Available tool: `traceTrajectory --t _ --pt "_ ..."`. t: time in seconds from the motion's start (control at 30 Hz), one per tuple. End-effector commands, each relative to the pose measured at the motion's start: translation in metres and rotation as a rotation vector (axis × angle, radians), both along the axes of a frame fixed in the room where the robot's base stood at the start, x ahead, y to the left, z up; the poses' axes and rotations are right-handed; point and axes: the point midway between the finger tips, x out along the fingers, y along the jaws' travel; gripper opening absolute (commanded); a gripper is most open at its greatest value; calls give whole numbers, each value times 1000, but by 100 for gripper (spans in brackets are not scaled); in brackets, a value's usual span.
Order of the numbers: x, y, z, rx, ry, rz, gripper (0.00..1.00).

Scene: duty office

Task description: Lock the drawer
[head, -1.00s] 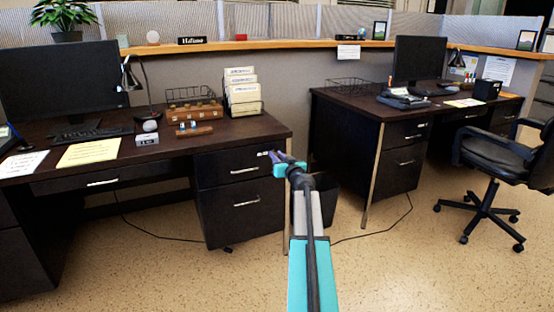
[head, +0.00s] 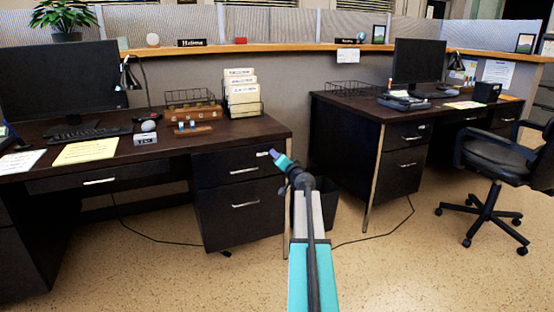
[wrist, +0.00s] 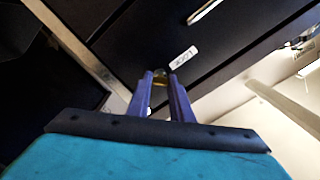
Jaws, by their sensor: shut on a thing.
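The top drawer (head: 222,168) of the left desk's pedestal is dark, looks shut, and has a silver handle (head: 244,170). My gripper (head: 273,153) is at the upper right corner of this drawer front. In the wrist view, its purple fingers (wrist: 160,82) are close together on a small brass-coloured piece (wrist: 160,83), mostly hidden between the fingertips. Its tip meets or nearly meets the dark front; I cannot tell whether it is in a lock. A white printed label (wrist: 183,57) is just beside the fingertips, and a handle (wrist: 204,11) shows farther up.
A lower drawer (head: 240,215) is below. The desk's metal leg (wrist: 85,60) runs close to the fingers. A dark bin (head: 300,215) stands beside the pedestal. File boxes (head: 242,92) stand on the desktop above. A second desk (head: 345,115) and a chair (head: 500,165) are to the right.

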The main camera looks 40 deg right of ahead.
Motion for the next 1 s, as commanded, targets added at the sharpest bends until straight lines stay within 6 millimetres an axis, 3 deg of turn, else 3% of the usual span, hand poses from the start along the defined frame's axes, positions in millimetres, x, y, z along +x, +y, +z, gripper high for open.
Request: traceTrajectory --t 0.6,1.0 --pt "1 1 0 502 -202 4 0" --pt "1 1 0 691 -279 4 0"
